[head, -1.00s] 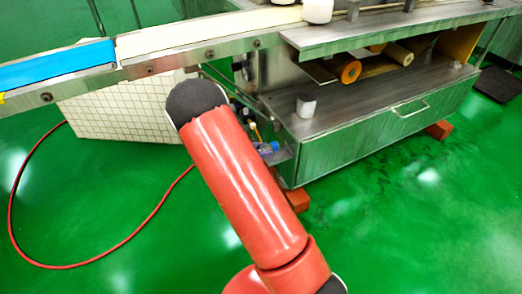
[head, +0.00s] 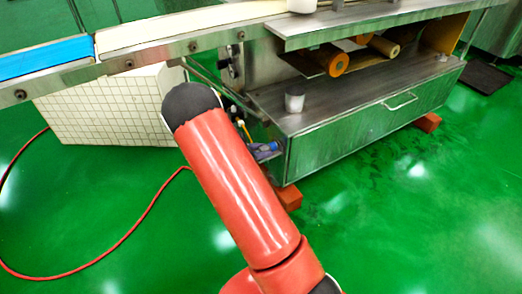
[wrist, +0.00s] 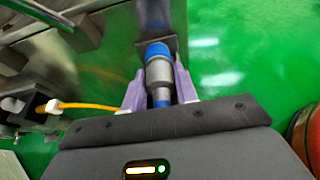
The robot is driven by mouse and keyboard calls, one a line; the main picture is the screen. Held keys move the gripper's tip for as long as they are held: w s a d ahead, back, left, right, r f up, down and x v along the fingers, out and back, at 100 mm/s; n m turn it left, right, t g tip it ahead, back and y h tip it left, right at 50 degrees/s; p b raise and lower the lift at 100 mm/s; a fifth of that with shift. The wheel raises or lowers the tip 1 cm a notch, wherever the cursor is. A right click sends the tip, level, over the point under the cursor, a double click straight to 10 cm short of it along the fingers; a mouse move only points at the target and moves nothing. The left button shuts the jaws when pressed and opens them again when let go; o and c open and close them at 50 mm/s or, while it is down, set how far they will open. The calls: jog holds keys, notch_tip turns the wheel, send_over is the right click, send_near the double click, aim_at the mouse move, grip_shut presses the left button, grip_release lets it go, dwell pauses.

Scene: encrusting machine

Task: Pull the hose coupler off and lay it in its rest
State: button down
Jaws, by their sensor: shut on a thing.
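The hose coupler (wrist: 158,74), a grey metal body with blue bands, stands between the two lavender fingers of my gripper (wrist: 160,84) in the wrist view. The fingers are shut on it from both sides. I cannot tell whether the two are joined or apart. In the head view a small blue and lavender patch (head: 265,148) shows at the machine's lower left end, partly behind my red arm. I cannot make out the coupler's rest.
The steel machine base (head: 350,136) with a drawer stands right of my arm, on red blocks (head: 288,197). A white cup (head: 294,99) sits on it. A conveyor (head: 150,44) runs above a white tiled block (head: 105,108). A red hose (head: 135,228) curves across the open green floor.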

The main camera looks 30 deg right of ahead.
jog(key=shift+f, duration=0.15)
jog(key=c, duration=1.1)
grip_release()
jog(key=shift+o, duration=0.5)
jog(key=v, duration=0.8)
jog(key=shift+p, duration=0.3)
jog(key=s+a+r+m+t+y+p, duration=0.1)
jog(key=s+a+r+m+y, duration=0.3)
jog(key=s+r, duration=0.9)
jog(key=s+a+r+m+t+y+p, duration=0.2)
jog(key=s+a+r+m+t+y, duration=0.2)
jog(key=s+r+m+y, duration=0.6)
jog(key=s+a+r+m, duration=0.1)
jog(key=s+r+m, duration=0.2)
jog(key=m, duration=0.1)
jog(key=shift+s+a+r, duration=0.25)
jog(key=shift+s+r, duration=0.05)
jog(key=shift+r, duration=0.05)
